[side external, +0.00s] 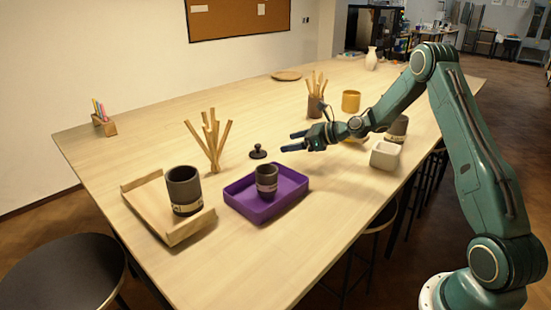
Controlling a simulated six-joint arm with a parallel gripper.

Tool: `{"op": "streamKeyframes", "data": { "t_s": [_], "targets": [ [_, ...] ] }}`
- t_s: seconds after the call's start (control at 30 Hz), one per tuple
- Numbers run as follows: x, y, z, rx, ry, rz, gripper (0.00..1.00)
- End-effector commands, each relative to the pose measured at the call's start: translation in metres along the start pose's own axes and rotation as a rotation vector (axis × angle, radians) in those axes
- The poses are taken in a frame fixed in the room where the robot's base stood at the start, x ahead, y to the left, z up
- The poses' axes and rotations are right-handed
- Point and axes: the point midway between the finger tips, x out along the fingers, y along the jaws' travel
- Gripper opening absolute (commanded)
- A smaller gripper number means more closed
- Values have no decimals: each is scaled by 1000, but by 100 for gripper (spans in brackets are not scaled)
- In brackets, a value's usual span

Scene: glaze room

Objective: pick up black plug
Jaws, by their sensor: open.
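The black plug (258,152) stands upright on the wooden table, a small round-based piece with a knob on top. It is just behind the purple tray and to the right of a bundle of wooden sticks. I cannot tell exactly how high the fingers are above the table.
A purple tray (294,189) holds a dark cup (266,180). A wooden tray (148,202) holds a larger dark cup (184,188). Wooden sticks (212,142) stand left of the plug. A white square pot (385,156) and a yellow cup (351,101) are near my arm.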

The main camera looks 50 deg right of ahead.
Motion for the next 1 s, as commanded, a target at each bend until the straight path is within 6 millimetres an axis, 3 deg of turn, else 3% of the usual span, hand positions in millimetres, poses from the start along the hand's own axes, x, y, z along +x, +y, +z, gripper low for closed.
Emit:
{"op": "streamKeyframes", "data": {
  "t_s": [0.17,0.63,1.0],
  "targets": [
    [12,1,0,-4,0,3,76],
    [75,1,0,-5,1,2,76],
    [86,1,0,-3,1,1,76]
  ]
}}
